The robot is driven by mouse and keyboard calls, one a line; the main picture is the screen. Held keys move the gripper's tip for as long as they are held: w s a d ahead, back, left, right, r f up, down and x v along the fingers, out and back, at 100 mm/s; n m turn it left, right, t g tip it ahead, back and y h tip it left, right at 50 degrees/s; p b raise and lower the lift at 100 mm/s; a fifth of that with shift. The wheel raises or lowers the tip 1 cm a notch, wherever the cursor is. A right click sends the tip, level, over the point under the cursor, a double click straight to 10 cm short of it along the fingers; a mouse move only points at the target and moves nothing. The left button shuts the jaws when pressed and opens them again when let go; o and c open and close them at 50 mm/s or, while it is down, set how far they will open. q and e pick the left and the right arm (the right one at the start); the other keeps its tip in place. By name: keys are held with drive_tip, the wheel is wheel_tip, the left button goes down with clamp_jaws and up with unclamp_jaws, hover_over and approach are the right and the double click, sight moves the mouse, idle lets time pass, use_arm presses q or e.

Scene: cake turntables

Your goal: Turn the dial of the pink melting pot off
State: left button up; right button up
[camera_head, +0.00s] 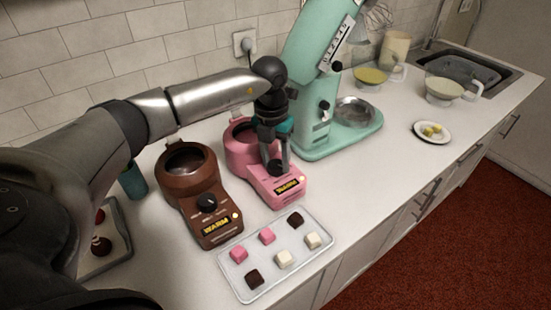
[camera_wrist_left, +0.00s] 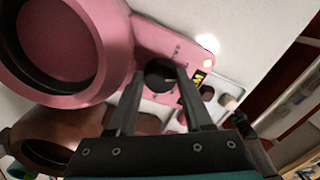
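The pink melting pot (camera_head: 240,148) stands on the counter beside the brown one; its round bowl also shows in the left wrist view (camera_wrist_left: 65,50). Its black dial (camera_wrist_left: 160,75) is on the sloped front panel, with a pale pointer mark toward the right of that picture. A yellow label and a lit lamp (camera_wrist_left: 208,63) are near it. My left gripper (camera_head: 274,168) is over this panel and hides the dial in the head view. In the wrist view its two fingers (camera_wrist_left: 162,82) are apart, one on each side of the dial; I cannot tell whether they touch it.
The brown melting pot (camera_head: 190,184) is close on the left. A tray of pink, white and dark cubes (camera_head: 235,283) lies in front. The mint stand mixer (camera_head: 312,90) rises behind on the right. Bare counter (camera_head: 372,165) lies to the right.

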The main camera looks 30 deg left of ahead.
use_arm(q)
clamp_jaws()
drive_tip(key=shift+r, duration=0.1)
drive_tip(key=n+p, duration=0.2)
drive_tip(key=n, duration=0.2)
drive_tip(key=shift+r+p, duration=0.1)
drive_tip(key=shift+p, duration=0.25)
drive_tip(key=n+p, duration=0.3)
drive_tip(key=n, duration=0.2)
drive_tip(key=shift+n+t, duration=0.3)
drive_tip(key=shift+n, duration=0.1)
drive_tip(key=shift+o, duration=1.9)
unclamp_jaws()
drive_tip(key=shift+s, duration=0.1)
